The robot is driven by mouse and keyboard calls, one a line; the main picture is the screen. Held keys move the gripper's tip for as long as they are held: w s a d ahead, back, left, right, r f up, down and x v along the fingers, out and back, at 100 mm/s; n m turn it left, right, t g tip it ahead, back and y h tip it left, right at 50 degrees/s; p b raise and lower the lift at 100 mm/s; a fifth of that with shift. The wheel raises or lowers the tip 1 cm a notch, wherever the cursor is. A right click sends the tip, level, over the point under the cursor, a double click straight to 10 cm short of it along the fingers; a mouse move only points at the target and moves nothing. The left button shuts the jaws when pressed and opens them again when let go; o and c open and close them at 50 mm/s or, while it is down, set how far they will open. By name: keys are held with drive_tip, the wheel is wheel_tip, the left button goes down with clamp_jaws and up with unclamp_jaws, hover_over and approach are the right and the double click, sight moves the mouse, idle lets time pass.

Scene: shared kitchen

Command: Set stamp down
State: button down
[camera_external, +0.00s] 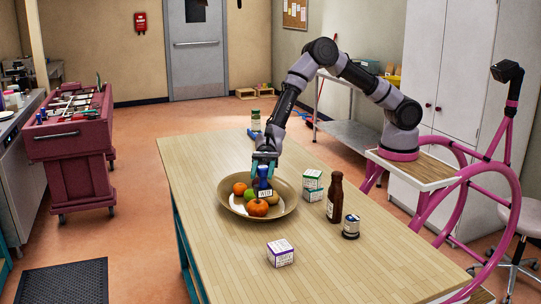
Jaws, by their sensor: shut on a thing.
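My gripper (264,163) points down over the wide tan bowl (283,208) on the wooden table. It is shut on the top of the stamp (264,181), a small upright thing with a dark blue handle and a pale lettered lower part. The stamp appears over or among the fruit in the bowl. Whether its base touches anything cannot be told.
The bowl holds an orange fruit (239,189), a green fruit (250,194) and another orange fruit (257,208). Right of it stand stacked small boxes (312,187), a brown bottle (334,199) and a dark jar (351,227). A purple-white box (280,252) sits in front. The table's near left is clear.

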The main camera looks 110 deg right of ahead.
drive_tip(key=s+v, duration=0.1)
drive_tip(key=v, duration=1.9)
drive_tip(key=s+d+r, duration=0.1)
drive_tip(key=s+d, duration=1)
drive_tip(key=s, duration=0.5)
drive_tip(key=shift+n+g, duration=0.3)
drive_tip(key=shift+g, duration=0.1)
wheel_tip(320, 180, down, 15)
drive_tip(key=shift+w+r, duration=0.1)
drive_tip(key=shift+c, duration=2)
unclamp_jaws()
